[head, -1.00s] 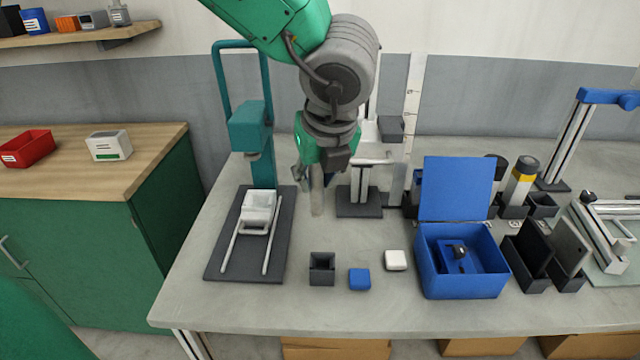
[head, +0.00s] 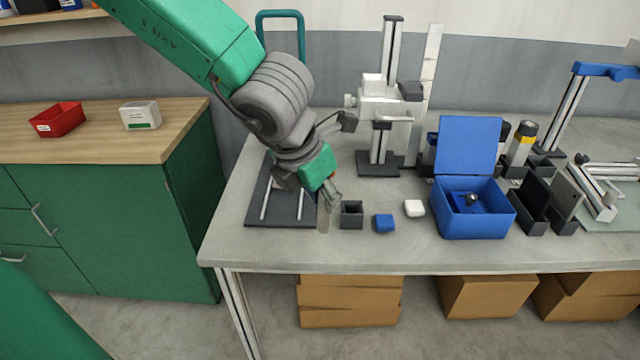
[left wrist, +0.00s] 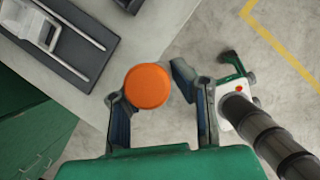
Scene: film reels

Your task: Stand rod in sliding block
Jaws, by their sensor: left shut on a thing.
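My left gripper (head: 330,188) is shut on the rod (head: 323,218), a pale, upright piece hanging below its fingers at the bench's front left. In the left wrist view, an orange round end (left wrist: 148,86) shows at the fingers, seen from above; it hides the rod's length. The sliding block (left wrist: 38,28) is white and sits on two pale rails over a dark base plate (left wrist: 75,68). In the head view, my arm hides the block; parts of the rails (head: 300,205) show left of the rod. My right gripper is not in view.
A small dark square holder (head: 352,215) stands just right of the rod. A blue block (head: 384,223) and white block (head: 414,208) lie farther right, then an open blue box (head: 475,222). A white stand (head: 380,110) is behind. The bench's front edge (head: 400,268) is near.

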